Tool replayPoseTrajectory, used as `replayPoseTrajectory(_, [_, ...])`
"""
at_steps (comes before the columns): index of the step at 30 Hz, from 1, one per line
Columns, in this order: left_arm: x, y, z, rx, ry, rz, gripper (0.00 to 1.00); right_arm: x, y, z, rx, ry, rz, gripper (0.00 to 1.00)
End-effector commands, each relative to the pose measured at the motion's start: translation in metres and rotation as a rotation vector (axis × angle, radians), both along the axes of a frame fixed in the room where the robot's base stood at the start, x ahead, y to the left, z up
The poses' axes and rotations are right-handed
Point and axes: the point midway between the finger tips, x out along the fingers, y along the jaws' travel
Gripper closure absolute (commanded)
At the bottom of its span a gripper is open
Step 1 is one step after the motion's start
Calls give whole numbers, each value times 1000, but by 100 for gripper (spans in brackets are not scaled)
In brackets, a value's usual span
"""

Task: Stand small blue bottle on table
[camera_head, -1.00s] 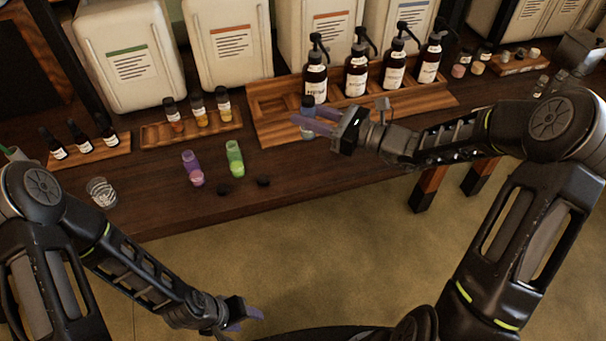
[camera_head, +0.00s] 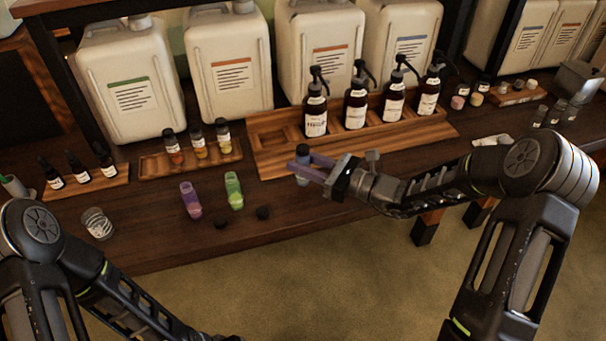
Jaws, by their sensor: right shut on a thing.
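The small blue bottle (camera_head: 303,154) is upright between the purple fingers of my right gripper (camera_head: 306,170), which is shut on it. The fingers hide much of its body. It is at the front of the dark wooden table (camera_head: 150,240), just before the long wooden tray; I cannot tell whether its base touches the table. My left arm comes in at the lower left, and its gripper fingers are outside the frame.
A clear glass (camera_head: 97,223) is farther left. Pump bottles (camera_head: 316,115) stand in the long wooden tray (camera_head: 275,165) behind.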

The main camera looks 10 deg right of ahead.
Motion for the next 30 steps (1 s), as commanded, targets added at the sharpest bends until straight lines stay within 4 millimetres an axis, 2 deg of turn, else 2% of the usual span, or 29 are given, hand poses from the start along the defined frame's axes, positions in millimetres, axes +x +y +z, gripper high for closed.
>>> replayPoseTrajectory(8, [0,0,0,0,0,0,49,0,0,-2,0,0,0,100])
replayPoseTrajectory(16, [0,0,-2,0,0,0,49,0,0,-35,1,2,0,100])
replayPoseTrajectory(28, [0,0,-5,0,0,0,49,0,0,-41,0,0,0,100])
replayPoseTrajectory(29, [0,0,-5,0,0,0,49,0,0,-41,0,0,0,68])
replayPoseTrajectory(30, [0,0,-4,0,0,0,49,0,0,-40,-1,-1,0,65])
